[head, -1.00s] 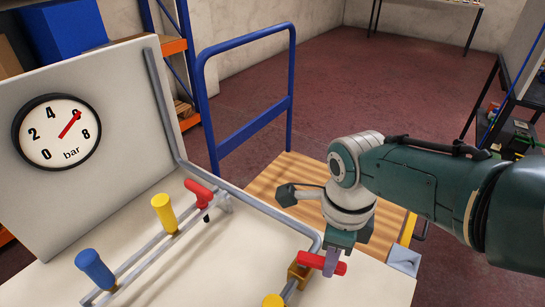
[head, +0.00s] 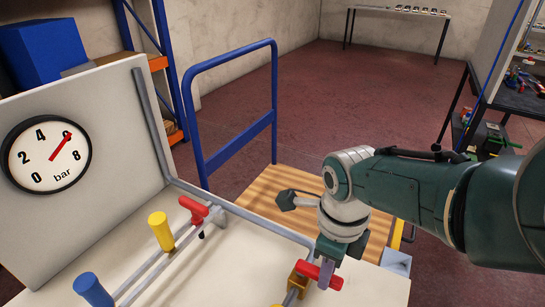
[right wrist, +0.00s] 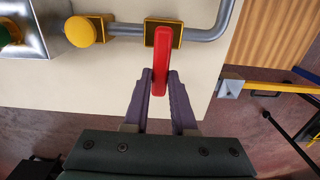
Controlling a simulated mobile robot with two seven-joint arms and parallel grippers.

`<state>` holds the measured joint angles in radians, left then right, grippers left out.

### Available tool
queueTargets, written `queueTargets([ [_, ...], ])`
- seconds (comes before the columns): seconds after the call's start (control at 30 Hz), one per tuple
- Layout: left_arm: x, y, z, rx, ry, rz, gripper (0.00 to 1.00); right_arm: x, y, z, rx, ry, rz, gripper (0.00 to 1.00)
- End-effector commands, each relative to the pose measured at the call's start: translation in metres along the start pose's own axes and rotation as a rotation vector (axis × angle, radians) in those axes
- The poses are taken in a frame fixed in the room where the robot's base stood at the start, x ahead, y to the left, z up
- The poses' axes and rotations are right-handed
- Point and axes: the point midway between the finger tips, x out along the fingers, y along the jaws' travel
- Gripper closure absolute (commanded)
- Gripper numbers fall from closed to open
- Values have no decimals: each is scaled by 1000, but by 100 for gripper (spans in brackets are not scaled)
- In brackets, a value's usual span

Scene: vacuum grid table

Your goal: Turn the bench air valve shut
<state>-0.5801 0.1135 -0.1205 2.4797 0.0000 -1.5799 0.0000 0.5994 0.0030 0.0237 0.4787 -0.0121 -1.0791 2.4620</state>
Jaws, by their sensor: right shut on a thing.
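A red valve lever (head: 307,268) sits on a brass body (head: 297,281) on the grey pipe at the bench's front right. My right gripper (head: 328,278) is shut on the lever's outer end. In the right wrist view, the lever (right wrist: 162,50) lies between the fingertips (right wrist: 161,80), and the brass body (right wrist: 149,32) shows partly under it. The lever points across the pipe (right wrist: 200,32), roughly at right angles. A round gauge marked bar (head: 47,155) on the upright panel has its red needle at about 6. My left gripper is not in view.
A second red handle (head: 194,210), a yellow knob (head: 161,231) and a blue knob (head: 95,289) stand on the bench pipes. A yellow knob (right wrist: 80,31) is beside the gripped valve. A blue-railed cart (head: 262,205) stands behind the bench.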

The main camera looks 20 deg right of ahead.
Motion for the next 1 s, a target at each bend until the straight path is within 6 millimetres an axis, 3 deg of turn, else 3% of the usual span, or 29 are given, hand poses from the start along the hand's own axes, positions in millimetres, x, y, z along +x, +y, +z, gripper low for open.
queueTargets([
  [0.07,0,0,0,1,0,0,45,0,1,1,3,-2,3,100],
  [0.1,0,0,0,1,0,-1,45,0,1,1,3,-2,2,72],
  [0.33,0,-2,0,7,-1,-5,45,0,0,0,1,-1,1,46],
  [0.67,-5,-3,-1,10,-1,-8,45,-6,0,0,1,-2,-1,45],
  [1.0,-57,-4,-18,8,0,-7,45,-70,0,1,1,-4,-1,45],
])
